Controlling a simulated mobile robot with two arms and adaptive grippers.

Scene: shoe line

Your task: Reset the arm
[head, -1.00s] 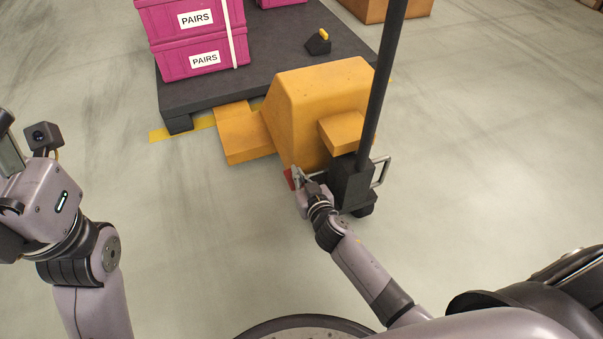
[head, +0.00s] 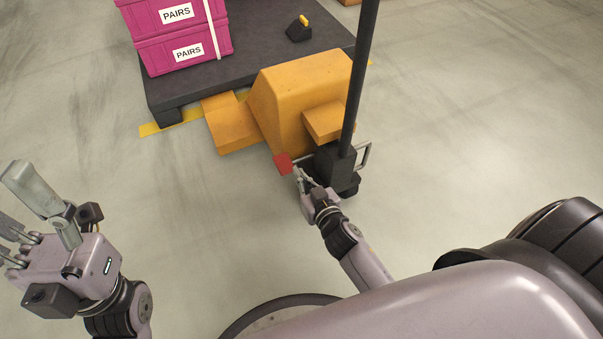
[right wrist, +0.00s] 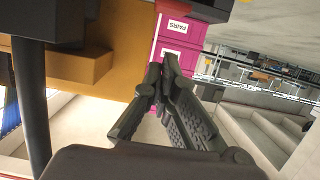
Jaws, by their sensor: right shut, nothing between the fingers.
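My right gripper (head: 300,176) is in front of the yellow pallet jack (head: 290,95), just below a small red block (head: 283,163) on its front. Its fingers are together and empty in the right wrist view (right wrist: 160,85). I cannot tell whether the fingertips touch the jack. My left gripper (head: 22,205) is at the left edge of the head view, over bare floor, fingers apart and nothing visible between them. One of its fingers is partly cut off by the frame.
The jack's tall black handle (head: 360,75) rises close to my right gripper, beside a metal side bar (head: 364,155). A dark pallet (head: 255,50) carries stacked magenta crates (head: 185,50) labelled PAIRS. The floor is clear to the left and right of the jack.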

